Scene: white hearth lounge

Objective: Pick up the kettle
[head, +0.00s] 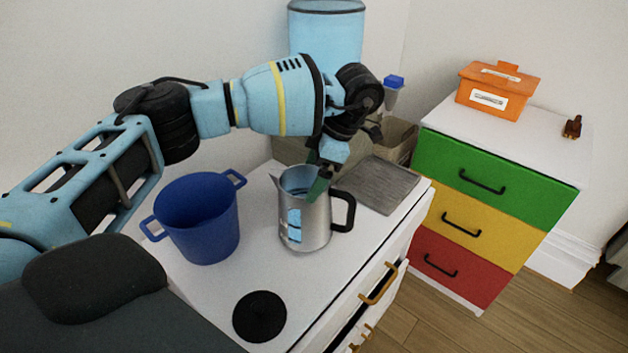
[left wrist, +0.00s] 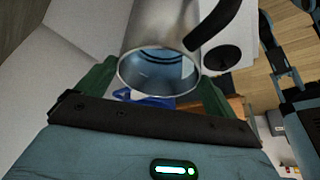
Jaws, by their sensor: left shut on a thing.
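The kettle (head: 312,228) is a silver metal jug with a spout at its left and a black handle at its right. It stands upright on the white cabinet top (head: 335,270), with no clear gap under it. My left gripper (head: 318,186) comes down from above and is shut on the kettle at its upper rim. In the left wrist view, the green fingers lie on either side of the kettle's open mouth (left wrist: 160,70). One finger is partly hidden in the head view.
A blue pot (head: 198,225) stands close left of the kettle. A black round lid (head: 260,316) lies in front. A grey board (head: 378,184) lies behind right. A drawer unit (head: 485,185) with an orange box (head: 495,92) stands at the right.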

